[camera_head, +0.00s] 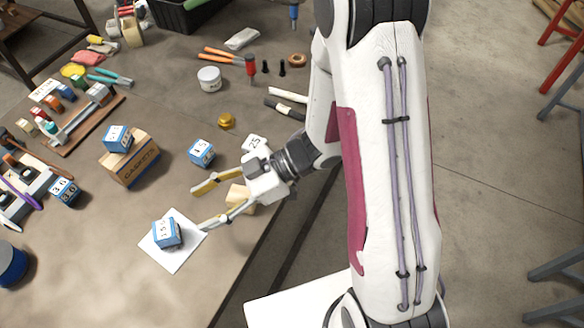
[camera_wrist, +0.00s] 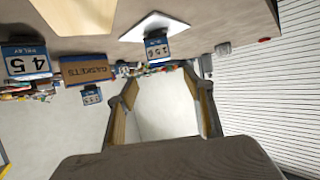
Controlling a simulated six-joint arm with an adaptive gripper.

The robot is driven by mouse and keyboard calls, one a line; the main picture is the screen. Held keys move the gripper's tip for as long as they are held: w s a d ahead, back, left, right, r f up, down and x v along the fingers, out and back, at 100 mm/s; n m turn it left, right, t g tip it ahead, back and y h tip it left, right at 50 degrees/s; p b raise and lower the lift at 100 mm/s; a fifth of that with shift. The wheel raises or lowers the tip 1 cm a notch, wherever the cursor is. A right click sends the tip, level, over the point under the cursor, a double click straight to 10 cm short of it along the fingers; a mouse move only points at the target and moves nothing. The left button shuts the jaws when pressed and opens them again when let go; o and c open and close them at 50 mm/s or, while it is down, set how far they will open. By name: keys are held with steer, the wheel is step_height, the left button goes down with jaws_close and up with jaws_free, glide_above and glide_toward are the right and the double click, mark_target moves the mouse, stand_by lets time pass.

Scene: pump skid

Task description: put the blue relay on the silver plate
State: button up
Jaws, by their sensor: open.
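A blue relay (camera_head: 167,233) with a white label sits on the pale silver plate (camera_head: 185,257) near the table's front. In the wrist view the scene is upside down; the relay (camera_wrist: 157,50) rests on the plate (camera_wrist: 146,23), beyond the fingertips. My gripper (camera_head: 197,208) is open and empty, to the right of and above the relay in the head picture, one fingertip near the plate's edge. It also shows in the wrist view (camera_wrist: 159,78). Other blue relays are on the table (camera_head: 202,153), on the gaskets box (camera_head: 117,139) and at the left (camera_head: 64,191).
The cardboard gaskets box (camera_head: 133,162) stands left of centre. A wooden block (camera_head: 240,196) lies behind my fingers. A white jar (camera_head: 209,79), a brass nut (camera_head: 226,120) and pliers lie farther back. The table is bare in front of the plate.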

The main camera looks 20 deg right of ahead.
steer(key=w+d+r+m+t+h, duration=0.35)
steer(key=w+d+t+h, duration=0.45)
steer(key=w, duration=0.5)
steer(key=w+d+r+m+t+h, duration=0.15)
steer(key=d+r+m+h, duration=0.3)
steer(key=d+r, duration=0.6)
steer(key=s+d+r+m+g+h, duration=0.1)
steer(key=s+d+r+m+h, duration=0.25)
steer(key=s+d+m, duration=0.6)
steer(key=s+a+r+g+y, duration=0.1)
steer(key=s+a, duration=0.5)
steer(key=s, duration=0.9)
steer(key=shift+s+r+g+y, duration=0.15)
steer(key=shift+s+g+y, duration=0.2)
steer(key=shift+g+y, duration=0.55)
